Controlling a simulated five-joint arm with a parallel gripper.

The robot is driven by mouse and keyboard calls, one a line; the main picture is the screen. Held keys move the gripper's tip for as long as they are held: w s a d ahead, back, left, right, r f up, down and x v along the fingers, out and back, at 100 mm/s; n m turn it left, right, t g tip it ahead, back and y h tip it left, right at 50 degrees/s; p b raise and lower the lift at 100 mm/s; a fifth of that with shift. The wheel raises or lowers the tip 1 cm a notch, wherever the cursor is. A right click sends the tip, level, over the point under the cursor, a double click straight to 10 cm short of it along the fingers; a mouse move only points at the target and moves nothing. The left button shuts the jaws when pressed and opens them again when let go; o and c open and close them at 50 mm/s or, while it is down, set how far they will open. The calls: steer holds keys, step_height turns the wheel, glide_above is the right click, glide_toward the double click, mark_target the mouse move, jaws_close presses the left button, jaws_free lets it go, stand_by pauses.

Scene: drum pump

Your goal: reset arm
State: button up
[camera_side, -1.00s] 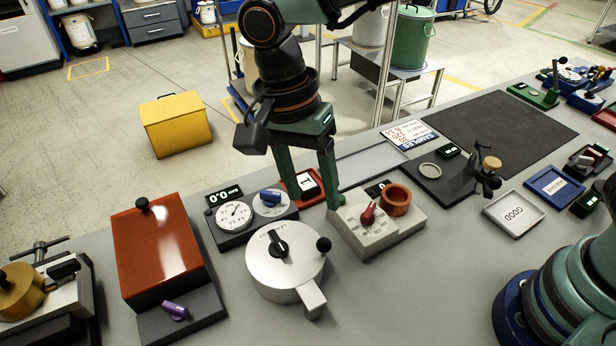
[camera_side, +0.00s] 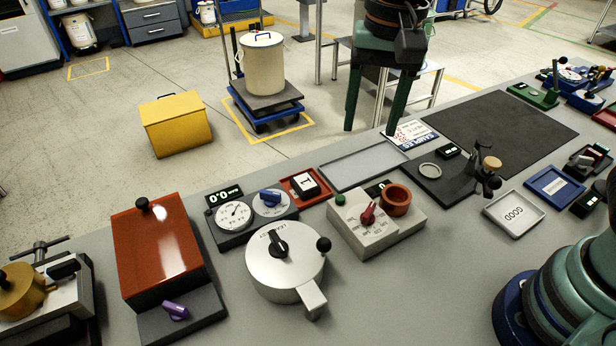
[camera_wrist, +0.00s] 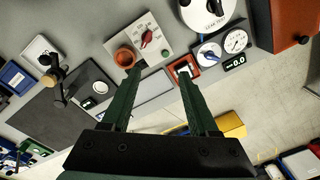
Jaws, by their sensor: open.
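My gripper (camera_side: 372,130) is open, its two green fingers pointing down with nothing between them. In the side view it hangs near the far edge of the bench, apart from everything on it. In the wrist view my gripper (camera_wrist: 158,75) shows its fingers spread, with the bench behind them. The upper part of my arm is cut off by the top of the side view.
A beige control box (camera_side: 372,232) with a red knob, a silver round device (camera_side: 285,270) and a red-lidded box (camera_side: 157,250) stand on the bench. A grey tray (camera_side: 362,166) is empty. A dark mat (camera_side: 500,125) is bare at the back right.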

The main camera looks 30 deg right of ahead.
steer(key=s+d+n+t, duration=0.2)
steer(key=d+n, duration=0.1)
steer(key=d, duration=0.5)
steer(key=s+d+n+t, duration=0.2)
steer(key=d+n, duration=0.2)
steer(key=d, duration=0.4)
steer(key=shift+r+t, duration=0.35)
steer(key=shift+t, duration=0.05)
steer(key=shift+d, duration=0.1)
